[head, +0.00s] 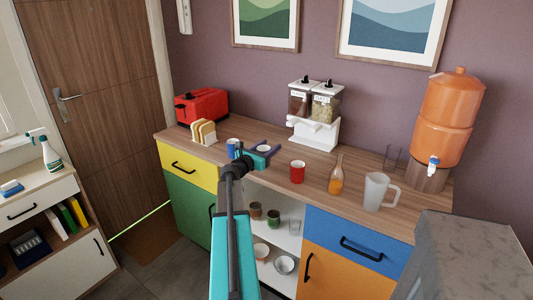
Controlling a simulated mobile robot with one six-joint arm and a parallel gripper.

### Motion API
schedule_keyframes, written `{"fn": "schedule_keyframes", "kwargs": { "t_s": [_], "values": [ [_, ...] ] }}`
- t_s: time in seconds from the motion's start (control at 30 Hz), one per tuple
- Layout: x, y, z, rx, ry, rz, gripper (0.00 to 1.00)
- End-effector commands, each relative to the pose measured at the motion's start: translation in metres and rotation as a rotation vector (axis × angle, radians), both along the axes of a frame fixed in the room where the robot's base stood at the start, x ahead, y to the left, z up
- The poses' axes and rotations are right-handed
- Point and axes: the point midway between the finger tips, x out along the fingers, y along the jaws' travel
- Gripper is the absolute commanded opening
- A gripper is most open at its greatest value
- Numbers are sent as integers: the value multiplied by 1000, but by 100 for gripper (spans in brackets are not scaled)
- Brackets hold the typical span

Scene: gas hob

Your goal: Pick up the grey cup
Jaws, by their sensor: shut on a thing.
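My gripper (262,149) reaches out over the wooden counter, near its front edge. Its dark fingers point away from the camera and are shut on a small greyish thing, which I take to be the grey cup (263,149). Little of it shows, as the fingers and wrist hide most of it. I cannot tell whether it touches the counter. A blue cup (233,146) stands just left of the gripper, and a red cup (297,172) stands to the right.
A toast rack (203,132) and red toaster (201,107) stand left; a cereal dispenser (315,115) stands behind. A bottle (336,177), frosted mug (376,191), clear glass (391,157) and orange water dispenser (447,115) stand right. Several cups and bowls sit on the open shelf (265,232).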

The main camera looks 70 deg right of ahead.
Motion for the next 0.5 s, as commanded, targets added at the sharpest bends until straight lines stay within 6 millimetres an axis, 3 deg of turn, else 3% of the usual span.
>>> {"fn": "schedule_keyframes", "kwargs": {
  "t_s": [0.17, 0.5],
  "values": [
    [0, 2, 19, -2, 0, 0, 21],
    [-5, 46, 20, 0, -1, 1, 21]
  ]
}}
